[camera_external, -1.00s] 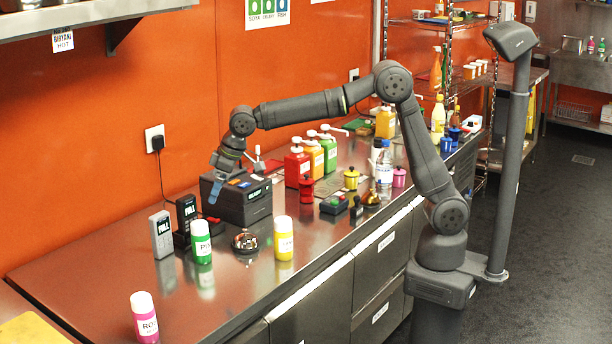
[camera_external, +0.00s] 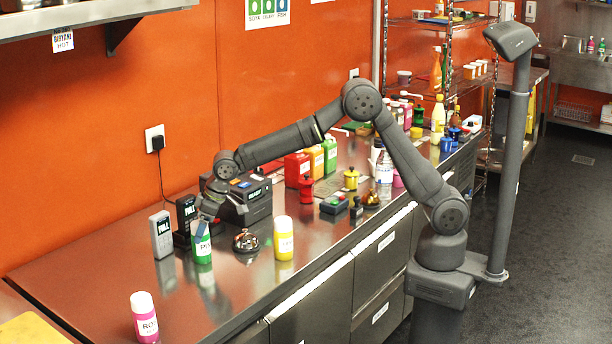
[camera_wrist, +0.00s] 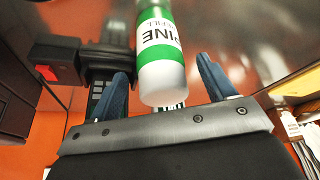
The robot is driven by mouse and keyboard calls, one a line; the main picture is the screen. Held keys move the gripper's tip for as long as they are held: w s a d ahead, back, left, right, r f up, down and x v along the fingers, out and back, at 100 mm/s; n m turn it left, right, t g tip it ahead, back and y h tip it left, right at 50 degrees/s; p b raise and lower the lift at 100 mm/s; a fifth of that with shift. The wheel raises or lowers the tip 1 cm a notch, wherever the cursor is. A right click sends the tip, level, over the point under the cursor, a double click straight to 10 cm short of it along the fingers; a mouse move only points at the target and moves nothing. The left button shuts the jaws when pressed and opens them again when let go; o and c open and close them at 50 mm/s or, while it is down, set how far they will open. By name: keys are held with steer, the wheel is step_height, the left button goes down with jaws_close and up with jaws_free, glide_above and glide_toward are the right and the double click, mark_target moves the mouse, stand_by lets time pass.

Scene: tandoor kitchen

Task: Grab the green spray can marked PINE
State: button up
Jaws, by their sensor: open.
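The green spray can marked PINE (camera_external: 203,247) stands upright on the steel counter, in front of the black and grey handheld devices. In the wrist view the green and white can (camera_wrist: 160,60) shows its PINE label upside down, with its white end between the two blue fingers. My gripper (camera_external: 207,213) is at the top of the can, reaching down from above and hiding its cap in the outside view. In the wrist view my gripper (camera_wrist: 167,88) is open, with a gap between each finger and the can.
A yellow can (camera_external: 284,240) and a metal bell (camera_external: 245,241) stand to the right. A grey device (camera_external: 161,235) and a black one (camera_external: 187,213) stand close by on the left. A pink can (camera_external: 144,318) is at the front. The counter between is clear.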

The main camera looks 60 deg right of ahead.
steer(key=x, duration=0.3)
steer(key=shift+f, duration=0.25)
steer(key=c, duration=1.2)
steer(key=shift+r, duration=0.1)
